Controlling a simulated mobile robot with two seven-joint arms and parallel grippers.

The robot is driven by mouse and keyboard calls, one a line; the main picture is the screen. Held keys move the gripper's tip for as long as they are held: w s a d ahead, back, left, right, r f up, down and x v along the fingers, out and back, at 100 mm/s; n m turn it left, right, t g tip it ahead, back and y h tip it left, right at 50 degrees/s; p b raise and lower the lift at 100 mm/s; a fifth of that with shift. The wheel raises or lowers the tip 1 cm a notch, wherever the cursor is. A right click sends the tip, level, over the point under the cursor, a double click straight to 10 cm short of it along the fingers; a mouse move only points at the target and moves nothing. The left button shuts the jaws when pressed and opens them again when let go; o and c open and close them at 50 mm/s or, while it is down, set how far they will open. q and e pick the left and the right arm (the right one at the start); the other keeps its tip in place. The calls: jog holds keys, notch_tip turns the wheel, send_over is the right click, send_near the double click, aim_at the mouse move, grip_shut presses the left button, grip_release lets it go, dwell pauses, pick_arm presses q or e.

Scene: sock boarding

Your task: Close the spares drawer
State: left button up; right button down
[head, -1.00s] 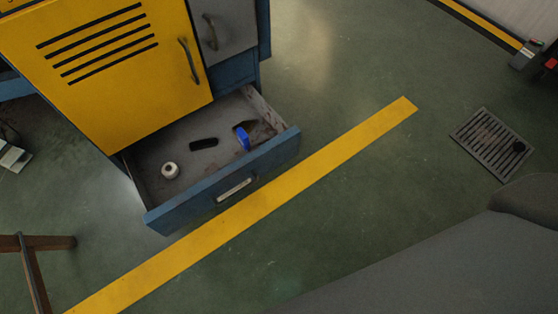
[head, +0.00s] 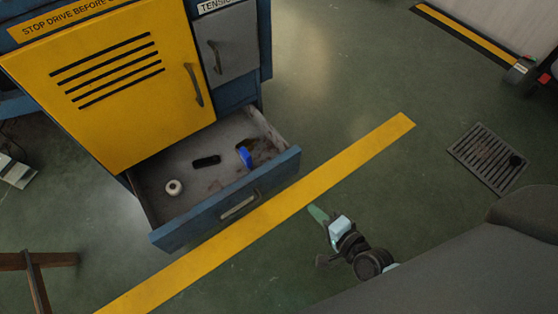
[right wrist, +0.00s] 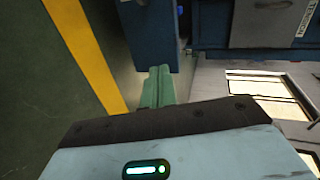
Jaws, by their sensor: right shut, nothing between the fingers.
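The spares drawer (head: 225,208) is the blue drawer at the bottom of the cabinet in the head view. It is pulled out, with a pale slot-like handle on its front. Inside lie a white roll (head: 174,187), a dark oblong item (head: 206,161) and a blue item (head: 246,157). My right gripper (head: 316,213) is shut and empty, to the right of the drawer front and apart from it, over the floor. In the right wrist view the green fingers (right wrist: 158,86) point towards a blue panel. My left gripper is not in view.
The cabinet has a yellow louvred door (head: 120,85) and a grey door (head: 230,45) above the drawer, both shut. A yellow floor stripe (head: 350,152) runs past the drawer front. A floor grate (head: 485,158) lies at right. A brown wooden stand (head: 35,262) is at lower left.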

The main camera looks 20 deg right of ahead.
jog(key=w+m, duration=0.1)
jog(key=w, duration=0.2)
jog(key=b, duration=0.4)
send_near(276, 167)
jog(key=shift+t, duration=0.3)
jog(key=x, duration=0.2)
jog(key=f+x, duration=0.1)
jog(key=x, duration=0.2)
jog(key=shift+w+a, duration=0.2)
jog(key=shift+w, duration=0.4)
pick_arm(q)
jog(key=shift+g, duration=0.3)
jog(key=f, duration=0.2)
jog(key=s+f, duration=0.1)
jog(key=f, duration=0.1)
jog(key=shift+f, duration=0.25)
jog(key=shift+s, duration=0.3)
